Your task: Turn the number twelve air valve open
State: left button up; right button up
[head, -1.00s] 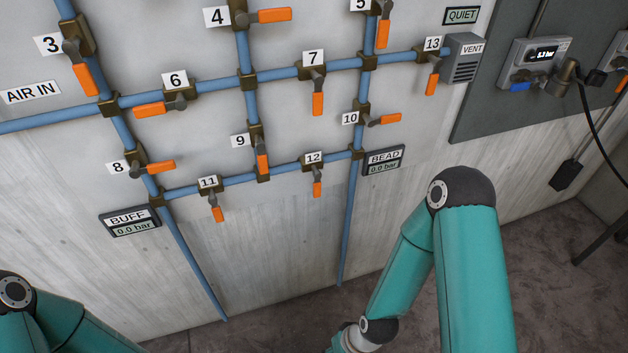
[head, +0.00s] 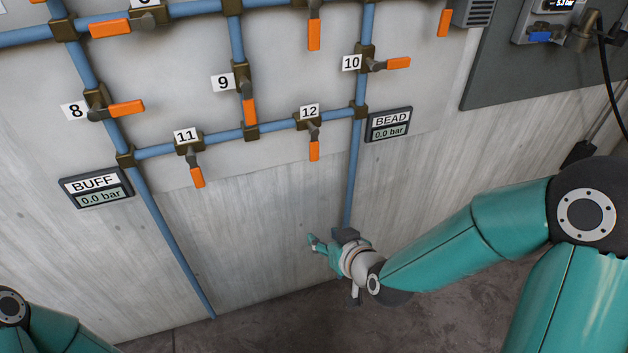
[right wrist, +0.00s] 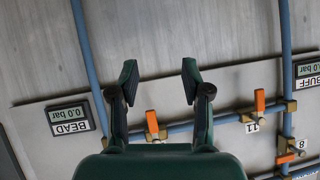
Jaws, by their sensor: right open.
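The number twelve valve (head: 309,122) sits on the lower horizontal blue pipe, under its "12" label. Its orange handle (head: 314,151) hangs straight down, across the pipe. My right gripper (head: 328,238) is below the handle, apart from it, in front of the bare lower wall. In the right wrist view, which is upside down, my right gripper (right wrist: 159,78) is open with nothing between its fingers. The orange handle (right wrist: 152,122) shows beyond and between the fingers; the "12" label is hidden there. My left gripper is out of view.
Valve 11 (head: 190,150) is left of valve twelve, its handle also down. Valve 10 (head: 375,64) is up to the right, its handle sideways. The BEAD gauge (head: 388,124) and BUFF gauge (head: 97,188) read 0.0 bar. A vertical blue pipe (head: 354,180) runs right of the handle.

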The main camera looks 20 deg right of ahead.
aim_at(315, 151)
pick_arm(q)
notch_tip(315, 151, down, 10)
jog(key=b, duration=0.7)
pick_arm(e)
jog(key=d+r+t+h, duration=0.25)
jog(key=r+t, duration=0.35)
jog(key=r, duration=0.4)
pick_arm(q)
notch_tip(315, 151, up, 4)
jog(key=p, duration=0.4)
pick_arm(e)
jog(key=shift+t+y, duration=0.3)
jog(key=shift+y, duration=0.15)
jog(key=w, duration=1.6)
jog(key=shift+w+r, duration=0.4)
grip_shut()
